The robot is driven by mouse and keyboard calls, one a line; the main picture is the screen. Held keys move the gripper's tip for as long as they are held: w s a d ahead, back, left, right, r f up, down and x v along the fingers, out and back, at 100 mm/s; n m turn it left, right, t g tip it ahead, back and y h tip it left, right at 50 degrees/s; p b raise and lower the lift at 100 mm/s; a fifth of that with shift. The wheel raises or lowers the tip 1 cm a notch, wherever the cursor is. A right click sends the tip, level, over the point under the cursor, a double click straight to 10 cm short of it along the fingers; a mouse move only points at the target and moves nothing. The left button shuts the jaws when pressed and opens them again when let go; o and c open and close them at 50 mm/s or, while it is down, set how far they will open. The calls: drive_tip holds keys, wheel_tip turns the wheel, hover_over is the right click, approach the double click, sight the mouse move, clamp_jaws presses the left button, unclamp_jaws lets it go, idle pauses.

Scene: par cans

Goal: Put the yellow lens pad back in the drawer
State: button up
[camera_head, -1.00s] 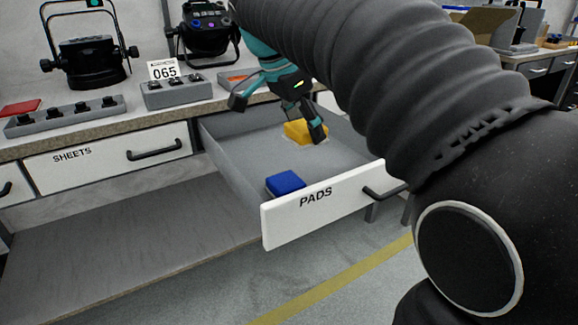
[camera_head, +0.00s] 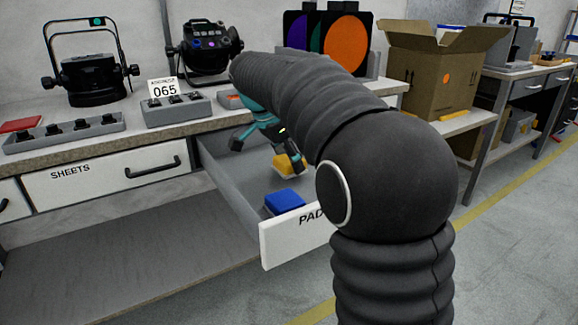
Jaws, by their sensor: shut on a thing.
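The yellow lens pad (camera_head: 286,166) is inside the open drawer's outline, towards its right side. My gripper (camera_head: 278,156) reaches down over the drawer and is shut on the yellow pad. One dark finger stands at the pad's right side. I cannot tell whether the pad touches the drawer floor. The drawer (camera_head: 282,240) is pulled out, with a white front marked PADS. My arm hides the right part of that front. A blue pad (camera_head: 285,202) lies near the front of the drawer.
The closed SHEETS drawer (camera_head: 105,178) is to the left. On the bench stand a par can (camera_head: 92,82), another (camera_head: 205,45), grey trays (camera_head: 65,133) and a 065 card (camera_head: 164,88). An open cardboard box (camera_head: 430,80) is at the right. The drawer's middle floor is clear.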

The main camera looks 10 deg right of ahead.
drive_tip(key=shift+f, duration=0.75)
drive_tip(key=shift+f, duration=0.1)
drive_tip(key=shift+f, duration=0.1)
drive_tip(key=o, duration=1)
drive_tip(key=shift+r, duration=0.3)
drive_tip(key=p+v, duration=0.2)
drive_tip(key=v, duration=0.9)
drive_tip(key=shift+a+r, duration=0.25)
drive_tip(key=shift+r, duration=0.1)
